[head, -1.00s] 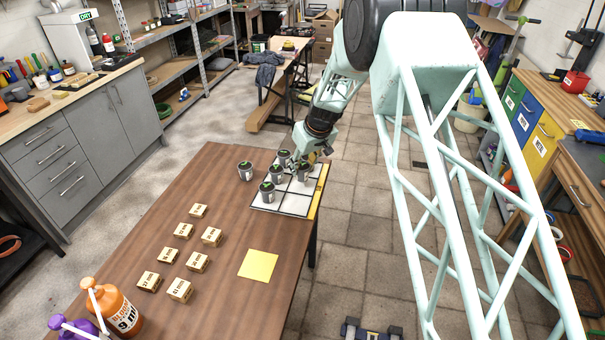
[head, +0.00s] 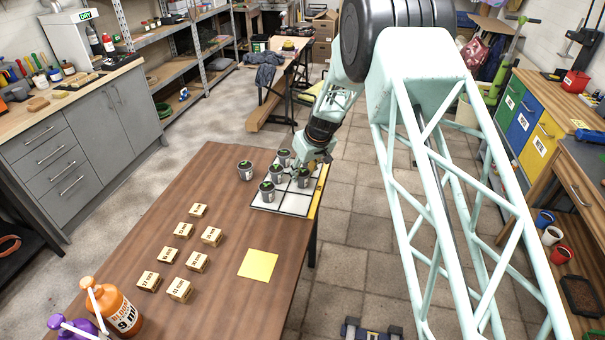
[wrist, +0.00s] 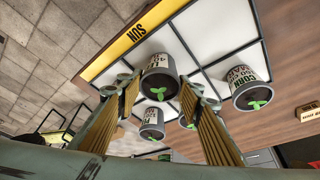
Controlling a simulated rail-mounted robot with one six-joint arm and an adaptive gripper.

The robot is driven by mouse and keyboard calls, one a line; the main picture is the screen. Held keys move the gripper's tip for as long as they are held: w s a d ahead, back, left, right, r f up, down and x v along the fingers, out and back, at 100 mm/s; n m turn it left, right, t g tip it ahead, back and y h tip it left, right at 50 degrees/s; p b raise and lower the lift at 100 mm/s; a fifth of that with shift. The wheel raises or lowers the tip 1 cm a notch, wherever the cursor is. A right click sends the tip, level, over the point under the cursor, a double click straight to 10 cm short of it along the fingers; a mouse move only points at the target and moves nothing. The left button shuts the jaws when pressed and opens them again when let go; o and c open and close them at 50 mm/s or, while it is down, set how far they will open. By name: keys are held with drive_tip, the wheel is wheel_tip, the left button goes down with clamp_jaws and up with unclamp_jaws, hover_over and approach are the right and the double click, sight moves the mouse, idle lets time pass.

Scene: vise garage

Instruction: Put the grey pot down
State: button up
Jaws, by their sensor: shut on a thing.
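My gripper (head: 313,171) is over the right part of a white gridded board (head: 296,204) on the brown table. In the wrist view its two fingers (wrist: 160,85) are closed on the sides of a grey pot (wrist: 160,62) with a green sprout. The held pot also shows in the head view (head: 303,180), upright, at or just above the board; I cannot tell if it touches. Several like pots stand near: one at the back (head: 284,157), one in front (head: 267,191), one between them partly hidden, and one left of the board (head: 245,171).
A yellow strip reading SUN (wrist: 130,38) edges the board. Several small labelled wooden blocks (head: 197,262) and a yellow sheet (head: 258,265) lie on the table. Orange (head: 120,311) and purple bottles stand at the front left. The board's front squares are clear.

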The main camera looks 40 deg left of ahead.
drive_tip(key=shift+f, duration=0.15)
drive_tip(key=o, duration=0.9)
drive_tip(key=shift+r, duration=0.3)
drive_tip(key=shift+v, duration=5.9)
